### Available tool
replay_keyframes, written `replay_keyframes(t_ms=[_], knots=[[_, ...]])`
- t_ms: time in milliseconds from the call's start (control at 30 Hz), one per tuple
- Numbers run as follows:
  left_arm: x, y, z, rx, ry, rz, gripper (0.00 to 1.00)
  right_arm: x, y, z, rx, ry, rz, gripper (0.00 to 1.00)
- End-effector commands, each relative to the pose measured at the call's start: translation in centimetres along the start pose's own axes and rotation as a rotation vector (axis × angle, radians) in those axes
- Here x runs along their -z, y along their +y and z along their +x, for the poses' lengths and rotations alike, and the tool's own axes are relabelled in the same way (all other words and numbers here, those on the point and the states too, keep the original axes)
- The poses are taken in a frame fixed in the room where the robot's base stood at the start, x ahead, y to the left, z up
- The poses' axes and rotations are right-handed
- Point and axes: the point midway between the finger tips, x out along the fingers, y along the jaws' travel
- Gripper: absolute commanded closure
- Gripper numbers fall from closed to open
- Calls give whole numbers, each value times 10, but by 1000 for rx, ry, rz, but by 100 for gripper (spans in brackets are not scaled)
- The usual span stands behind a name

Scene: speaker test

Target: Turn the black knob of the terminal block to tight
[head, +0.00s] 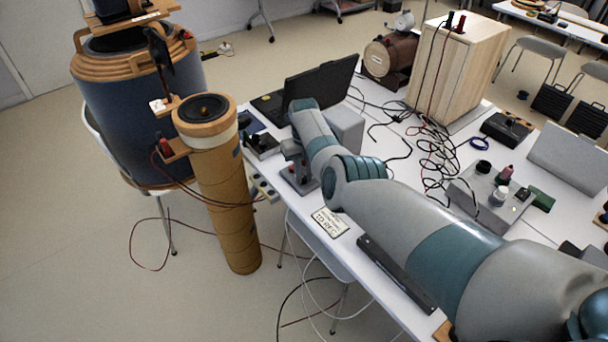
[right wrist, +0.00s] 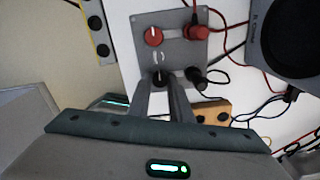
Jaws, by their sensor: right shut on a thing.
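The terminal block (right wrist: 176,57) is a grey plate on the white table, seen from above in the right wrist view. It carries a red knob (right wrist: 153,37), a red plug (right wrist: 197,33), the black knob (right wrist: 160,75) and a black plug (right wrist: 194,77). My right gripper (right wrist: 161,84) reaches over the block with its two fingers on either side of the black knob, shut on it. The fingers hide part of the knob, and I cannot tell how far it is turned. In the head view the arm hides most of the block. My left gripper is not in view.
A black speaker (right wrist: 285,40) and red and black cables lie right of the block. A wooden strip (right wrist: 213,111) is close to the fingers. In the head view, a tall cardboard tube (head: 225,205) with a speaker on top stands left of the table, and a laptop (head: 318,85) is behind.

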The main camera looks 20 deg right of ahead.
Motion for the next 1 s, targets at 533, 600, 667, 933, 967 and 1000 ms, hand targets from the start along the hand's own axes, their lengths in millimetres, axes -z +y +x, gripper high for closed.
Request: replay_keyframes(t_ms=[533,600,667,933,967,1000], knots=[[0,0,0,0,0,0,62,-1,-1,-1,1,-2,0,62],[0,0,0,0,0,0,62,-1,0,-1,0,-2,-1,62],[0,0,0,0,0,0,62,-1,0,-2,0,-2,-1,62],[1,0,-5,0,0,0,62,-1,0,-16,0,-4,-1,62],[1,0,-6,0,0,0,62,-1,0,-20,0,-4,-1,62],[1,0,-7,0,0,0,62,-1,0,-24,0,-3,0,62]])
